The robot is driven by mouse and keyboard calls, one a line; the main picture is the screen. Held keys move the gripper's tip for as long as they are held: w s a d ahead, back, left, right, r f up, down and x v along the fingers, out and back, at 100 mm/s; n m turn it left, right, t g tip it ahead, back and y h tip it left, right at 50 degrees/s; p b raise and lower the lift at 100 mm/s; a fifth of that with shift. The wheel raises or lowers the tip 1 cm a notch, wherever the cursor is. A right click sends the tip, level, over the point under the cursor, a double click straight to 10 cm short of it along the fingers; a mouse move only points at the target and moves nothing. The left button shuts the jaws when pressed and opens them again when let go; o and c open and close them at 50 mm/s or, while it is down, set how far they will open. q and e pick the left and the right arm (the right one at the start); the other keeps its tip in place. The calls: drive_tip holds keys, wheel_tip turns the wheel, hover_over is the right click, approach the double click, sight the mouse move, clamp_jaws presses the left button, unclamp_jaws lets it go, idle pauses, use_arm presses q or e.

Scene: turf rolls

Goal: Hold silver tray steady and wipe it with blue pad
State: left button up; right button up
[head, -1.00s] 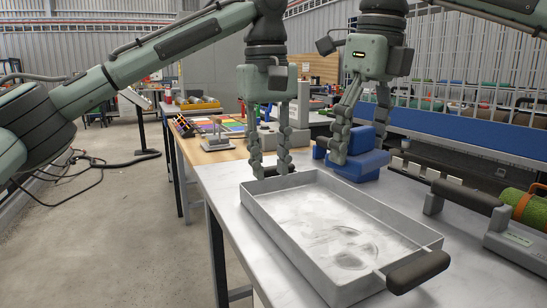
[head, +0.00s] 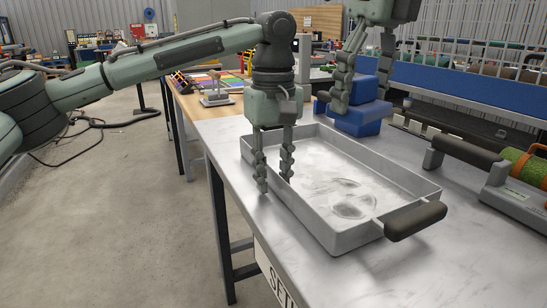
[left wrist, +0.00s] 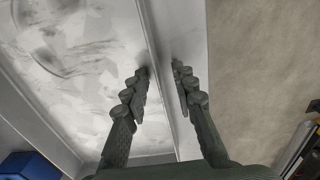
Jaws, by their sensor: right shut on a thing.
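The silver tray (head: 318,218) lies on the metal table, its inner floor smudged with pale streaks and a ring-shaped mark. A dark handle (head: 415,221) sticks out from its near end. My left gripper (head: 275,184) points down at the tray's left wall. In the left wrist view its open fingers (left wrist: 160,72) stand on either side of that wall, with gaps showing. The blue pad (head: 352,122), a stepped block, is beyond the tray's far end. My right gripper (head: 362,88) is shut on its upper part; the exact contact is partly hidden.
A grey stand with a dark bar and a green roll (head: 524,165) is right of the tray. Behind the left gripper is a wooden bench (head: 205,108) with coloured squares. The metal table (head: 300,262) is clear in front of the tray; open floor lies left.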

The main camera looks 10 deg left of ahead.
use_arm(q)
drive_tip(key=shift+f, duration=0.1)
clamp_jaws()
idle(1.2)
